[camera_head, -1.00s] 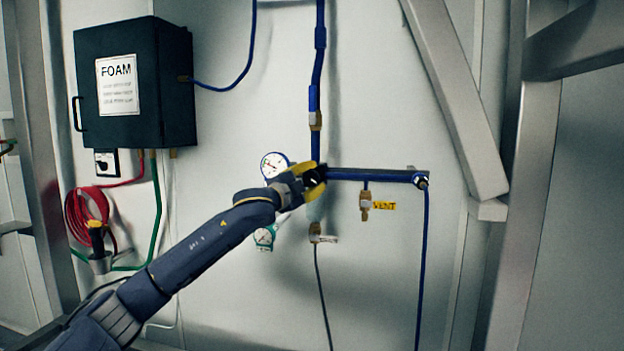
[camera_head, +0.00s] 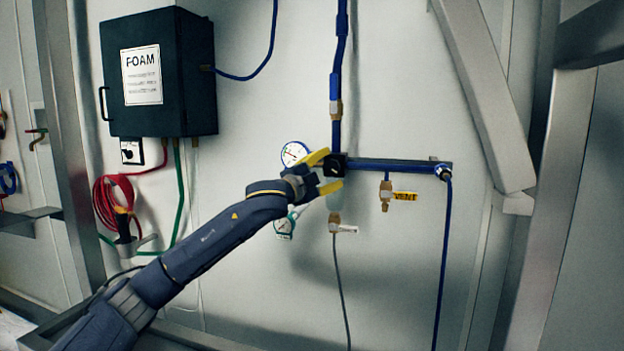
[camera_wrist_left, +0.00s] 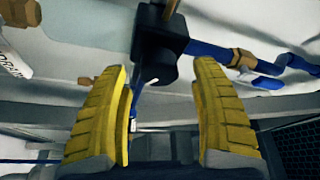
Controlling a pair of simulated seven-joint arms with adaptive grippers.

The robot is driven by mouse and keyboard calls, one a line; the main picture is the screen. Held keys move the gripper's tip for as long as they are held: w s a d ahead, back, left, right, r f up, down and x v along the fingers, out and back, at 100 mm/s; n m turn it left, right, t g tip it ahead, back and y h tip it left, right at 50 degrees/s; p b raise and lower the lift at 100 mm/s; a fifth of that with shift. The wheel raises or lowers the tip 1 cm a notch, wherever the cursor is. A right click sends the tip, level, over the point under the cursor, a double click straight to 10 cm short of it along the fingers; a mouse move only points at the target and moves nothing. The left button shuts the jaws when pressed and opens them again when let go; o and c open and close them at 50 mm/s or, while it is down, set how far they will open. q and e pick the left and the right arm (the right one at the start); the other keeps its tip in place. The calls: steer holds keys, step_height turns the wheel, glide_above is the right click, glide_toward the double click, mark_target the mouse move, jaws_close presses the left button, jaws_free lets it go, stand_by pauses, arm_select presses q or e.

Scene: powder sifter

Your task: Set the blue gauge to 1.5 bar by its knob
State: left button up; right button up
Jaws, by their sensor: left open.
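The blue-rimmed gauge (camera_head: 295,154) hangs on the wall, left of a black regulator block with its knob (camera_head: 336,165). Its needle is too small to read exactly. My left gripper (camera_head: 328,172) is open, with one yellow finger above and one below the black knob in the head view. In the left wrist view the knob (camera_wrist_left: 160,70) lies between and just beyond the spread fingertips (camera_wrist_left: 163,75); I see a gap on both sides of it. My gripper hides part of the space below the blue gauge. My right gripper is not in view.
A green-rimmed gauge (camera_head: 284,227) hangs below my wrist. A blue pipe (camera_head: 395,164) runs right from the block, with a brass VENT valve (camera_head: 386,196) under it. A black FOAM box (camera_head: 160,75) and red hose (camera_head: 112,205) are at left. A slanted beam (camera_head: 485,95) is at right.

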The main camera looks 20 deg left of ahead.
arm_select(q)
steer(key=v, duration=0.9)
steer(key=shift+s, duration=0.25)
steer(key=shift+f, duration=0.15)
